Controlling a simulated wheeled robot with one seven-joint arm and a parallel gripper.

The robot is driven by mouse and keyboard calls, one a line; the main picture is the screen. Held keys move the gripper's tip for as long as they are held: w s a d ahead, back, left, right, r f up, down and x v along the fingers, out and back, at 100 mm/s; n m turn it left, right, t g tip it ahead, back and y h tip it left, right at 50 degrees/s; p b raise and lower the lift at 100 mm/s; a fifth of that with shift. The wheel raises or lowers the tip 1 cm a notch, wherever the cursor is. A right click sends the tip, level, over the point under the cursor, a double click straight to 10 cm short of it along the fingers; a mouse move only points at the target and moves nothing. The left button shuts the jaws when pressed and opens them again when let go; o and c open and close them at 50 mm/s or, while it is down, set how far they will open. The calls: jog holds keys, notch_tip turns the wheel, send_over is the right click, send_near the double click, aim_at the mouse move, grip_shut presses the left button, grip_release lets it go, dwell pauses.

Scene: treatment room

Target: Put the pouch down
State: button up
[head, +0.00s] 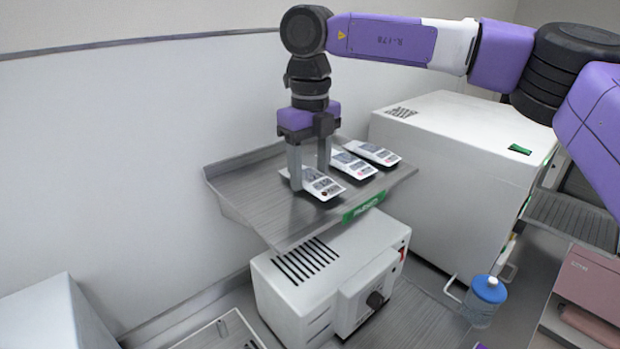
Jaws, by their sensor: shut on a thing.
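Several flat white packets with grey and dark printed panels are at the grey shelf (260,200). I take the leftmost packet (325,187) to be the pouch. My gripper (309,177) points straight down and is shut on this pouch, one finger on its left end and the other behind it. The pouch is low over the shelf or touching it; I cannot tell which. Its far edge is partly hidden by the fingers.
A second packet (354,166) and a third packet (377,153) lie in a row to the right, close to the pouch. The shelf's left part is bare. A white machine (330,280) stands below the shelf, and a large white cabinet (460,160) stands to the right.

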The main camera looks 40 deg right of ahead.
aim_at(310, 175)
jog(key=shift+f, duration=0.15)
jog(key=o, duration=1.3)
jog(key=shift+o, duration=0.2)
notch_tip(310, 175, up, 12)
jog(key=b, duration=0.1)
jog(key=shift+r+b, duration=0.2)
jog(key=shift+b, duration=0.1)
